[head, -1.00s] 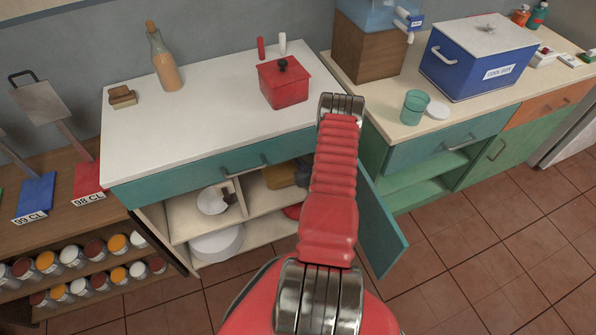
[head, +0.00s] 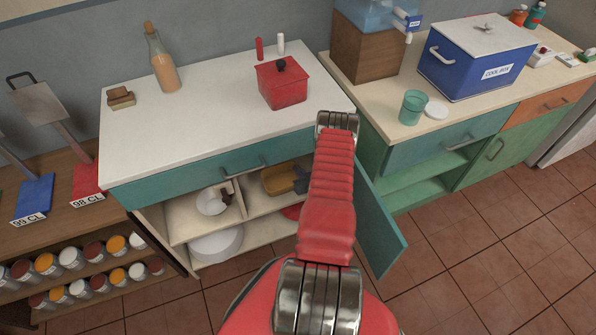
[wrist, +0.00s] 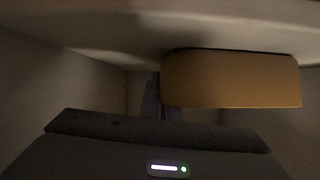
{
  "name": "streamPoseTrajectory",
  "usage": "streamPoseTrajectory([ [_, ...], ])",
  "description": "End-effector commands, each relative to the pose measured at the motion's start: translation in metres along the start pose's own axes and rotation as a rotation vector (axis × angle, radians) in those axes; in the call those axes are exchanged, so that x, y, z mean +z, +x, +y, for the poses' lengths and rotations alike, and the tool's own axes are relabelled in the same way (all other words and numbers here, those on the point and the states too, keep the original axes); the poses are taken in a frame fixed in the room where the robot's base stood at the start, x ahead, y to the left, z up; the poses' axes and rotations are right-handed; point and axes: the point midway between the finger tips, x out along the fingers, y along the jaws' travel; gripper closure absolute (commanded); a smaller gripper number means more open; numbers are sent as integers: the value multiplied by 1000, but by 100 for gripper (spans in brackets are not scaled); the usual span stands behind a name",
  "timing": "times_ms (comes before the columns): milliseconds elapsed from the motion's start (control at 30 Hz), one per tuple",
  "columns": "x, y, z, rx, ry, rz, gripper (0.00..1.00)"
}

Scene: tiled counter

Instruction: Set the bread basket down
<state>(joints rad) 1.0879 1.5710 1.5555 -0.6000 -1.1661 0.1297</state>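The bread basket (head: 277,182), a yellow-brown box shape, is in the upper right compartment of the open white cupboard under the counter. In the wrist view the basket (wrist: 232,80) fills the right of centre, close under the compartment's ceiling. My gripper (head: 301,181) is a dark shape at the basket's right side in the head view. In the wrist view, its dark body spans the bottom, and a dim part of my gripper (wrist: 152,98) shows at the basket's left edge. The basket hides the fingertips, so their grip on it cannot be made out.
A large white round dish (head: 216,243) lies below. The open teal door (head: 382,228) stands right of my arm. The counter top (head: 215,110) holds a red pot (head: 283,86) and a bottle (head: 161,62).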

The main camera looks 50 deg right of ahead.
Motion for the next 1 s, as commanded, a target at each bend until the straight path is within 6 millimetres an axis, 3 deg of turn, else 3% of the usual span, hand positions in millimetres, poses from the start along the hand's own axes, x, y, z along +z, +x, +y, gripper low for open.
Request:
streamPoseTrajectory([
  [300, 1, 1, 1, 0, 0, 1, 100],
  [600, 1, 1, 1, 0, 0, 1, 78],
  [1000, -1, -4, 1, 1, 0, 0, 78],
])
